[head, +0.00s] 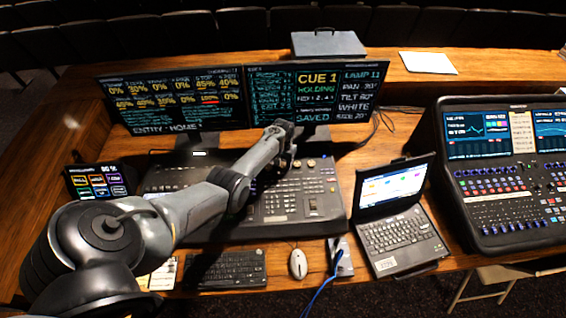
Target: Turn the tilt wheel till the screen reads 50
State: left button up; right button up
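The lighting console (288,205) lies on the desk below two monitors. The right monitor (318,95) shows CUE 1, HOLDING and SAVED, with a LAMP 11 column at its right side. Its TILT line looks like 60 or 80, but the digits are too small to be sure. My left arm crosses the console from the lower left. Its gripper (287,160) is over the upper part of the console, and its fingers are too small and covered to read. I cannot pick out the tilt wheel; it may be hidden by the gripper. My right gripper is not in view.
A laptop (402,232) stands right of the console, and a large mixing desk (508,185) is farther right. A keyboard (226,269) and a mouse (298,264) lie in front. A small touch panel (98,181) is at the left. Paper (428,62) lies behind.

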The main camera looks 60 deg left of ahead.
aim_at(283, 165)
pick_arm(q)
notch_tip(283, 165, up, 11)
jog(key=p, duration=0.2)
dwell(0.5)
jog(key=shift+f, duration=0.1)
